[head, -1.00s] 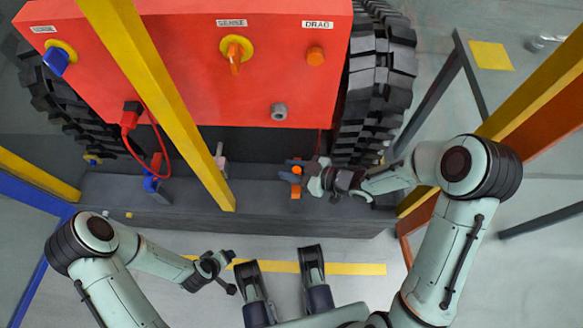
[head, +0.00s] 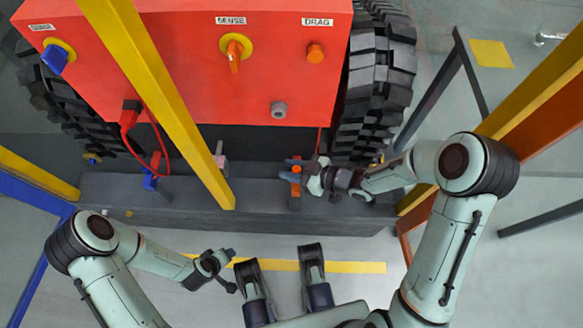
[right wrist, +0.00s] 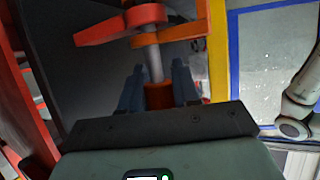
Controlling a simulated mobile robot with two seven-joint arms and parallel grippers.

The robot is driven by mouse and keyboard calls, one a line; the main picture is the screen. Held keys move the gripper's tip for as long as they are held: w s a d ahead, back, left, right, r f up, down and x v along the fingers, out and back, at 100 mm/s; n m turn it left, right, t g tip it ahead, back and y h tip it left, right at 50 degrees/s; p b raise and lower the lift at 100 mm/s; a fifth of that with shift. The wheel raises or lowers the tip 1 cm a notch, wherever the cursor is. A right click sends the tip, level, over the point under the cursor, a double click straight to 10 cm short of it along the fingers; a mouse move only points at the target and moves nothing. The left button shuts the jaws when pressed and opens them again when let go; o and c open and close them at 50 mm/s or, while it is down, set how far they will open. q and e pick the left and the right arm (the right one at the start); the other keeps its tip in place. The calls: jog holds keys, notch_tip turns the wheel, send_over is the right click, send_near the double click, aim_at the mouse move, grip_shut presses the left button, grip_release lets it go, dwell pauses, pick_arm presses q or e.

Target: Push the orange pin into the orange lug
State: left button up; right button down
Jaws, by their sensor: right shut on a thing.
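My right gripper (head: 290,170) is at the front ledge of the red machine. In the right wrist view its two blue-grey fingers (right wrist: 158,90) are shut on the orange end of the orange pin (right wrist: 158,96). I cannot tell how deep the shaft sits in the lug. In the head view the orange pin (head: 296,178) is partly covered by the fingers. My left gripper (head: 222,270) is open and empty, low and away from the ledge.
The red machine panel (head: 190,60) carries an orange knob (head: 315,53) and a yellow-orange switch (head: 235,50). A yellow bar (head: 165,110) slants in front, left of my right gripper. A blue lug (head: 150,180) stands left on the dark ledge (head: 250,205). Black tracks (head: 375,85) flank the panel.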

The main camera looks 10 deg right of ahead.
jog(key=shift+f, duration=0.25)
jog(key=shift+f+b, duration=0.3)
jog(key=shift+b, duration=0.05)
jog(key=shift+f+b, duration=0.45)
jog(key=shift+f, duration=0.2)
jog(key=shift+p, duration=0.3)
dwell(0.7)
jog(key=shift+f, duration=0.1)
dwell(0.3)
